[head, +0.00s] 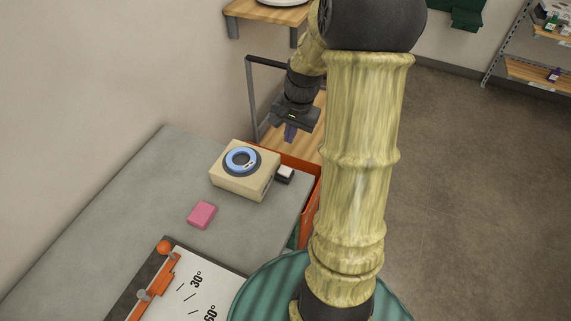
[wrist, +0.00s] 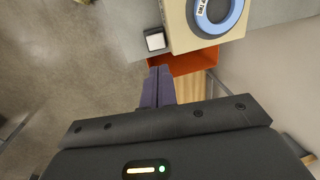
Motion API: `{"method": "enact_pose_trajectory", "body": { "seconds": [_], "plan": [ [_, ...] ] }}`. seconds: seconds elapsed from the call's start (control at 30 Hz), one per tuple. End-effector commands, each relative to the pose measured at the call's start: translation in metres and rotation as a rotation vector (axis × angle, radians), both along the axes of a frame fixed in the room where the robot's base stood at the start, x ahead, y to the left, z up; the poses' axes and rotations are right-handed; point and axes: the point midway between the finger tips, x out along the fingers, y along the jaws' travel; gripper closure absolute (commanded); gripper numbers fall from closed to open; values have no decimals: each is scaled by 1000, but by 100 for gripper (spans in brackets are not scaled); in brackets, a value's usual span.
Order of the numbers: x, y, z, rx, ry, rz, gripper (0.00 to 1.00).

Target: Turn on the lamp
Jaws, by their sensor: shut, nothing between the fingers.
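I cannot make out a lamp in either view. A small dark block with a white top (head: 286,173), which looks like a switch, sits on the grey tabletop beside the beige box, near the table's end. It also shows in the wrist view (wrist: 155,41), just beyond my fingertips. The beige box (head: 236,183) has a blue ring (head: 240,159) with small lettering on top. My gripper (head: 290,138) is shut and empty. Its fingers (wrist: 160,72) point toward the switch and are apart from it.
A pink block (head: 202,214) and an angle-marked board (head: 195,297) with orange parts lie on the grey table (head: 120,210). An orange panel (wrist: 190,63) runs along the table's end. A wooden surface (wrist: 190,88) and a dark metal frame (head: 250,90) stand beyond it.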

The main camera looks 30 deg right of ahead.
Motion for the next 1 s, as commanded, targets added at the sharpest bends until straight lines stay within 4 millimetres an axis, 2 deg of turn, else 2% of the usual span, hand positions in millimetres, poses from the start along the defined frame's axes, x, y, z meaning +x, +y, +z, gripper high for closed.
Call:
{"method": "enact_pose_trajectory", "body": {
  "seconds": [0.13,0.27,0.8,1.0],
  "plan": [
    [0,-3,-6,1,2,-7,100],
    [1,-3,-20,2,4,-10,100],
    [10,7,-102,3,5,-9,100],
    [14,9,-125,2,3,-8,100]
  ]
}}
